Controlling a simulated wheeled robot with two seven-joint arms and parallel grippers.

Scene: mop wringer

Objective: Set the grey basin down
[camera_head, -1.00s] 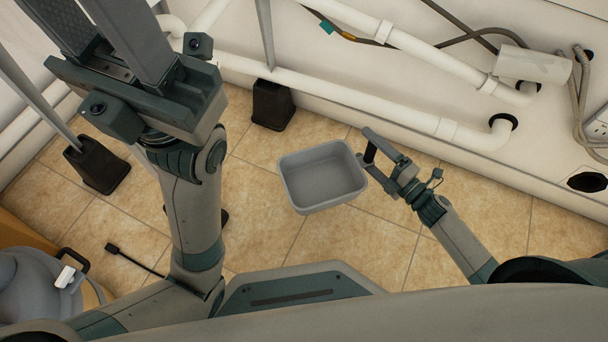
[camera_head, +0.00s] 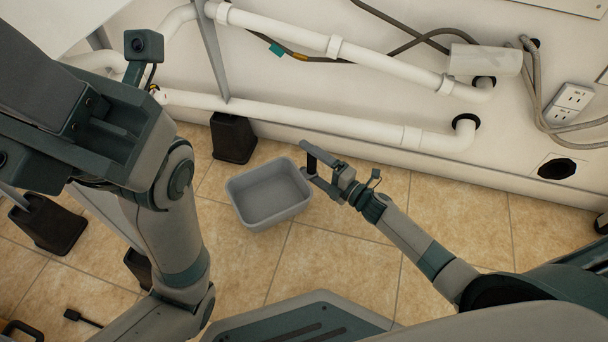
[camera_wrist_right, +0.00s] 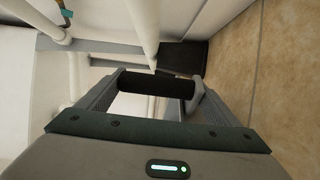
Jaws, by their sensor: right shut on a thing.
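The grey basin (camera_head: 282,214) is an empty, open, rounded rectangular tub, upright over the tiled floor in the head view. I cannot tell whether its base touches the floor. A black bar (camera_wrist_right: 156,86) spans between the right fingers in the right wrist view. The basin's tub is not clearly visible there. My left gripper (camera_head: 40,95) is large and close at the left of the head view, away from the basin. Its fingertips are cut off by the frame.
White pipes (camera_head: 290,115) run along the wall behind the basin. A black foot (camera_head: 233,138) of a grey post stands close behind the basin's left side. A socket (camera_head: 568,104) and cables are at the right. Tiled floor (camera_head: 345,265) in front is clear.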

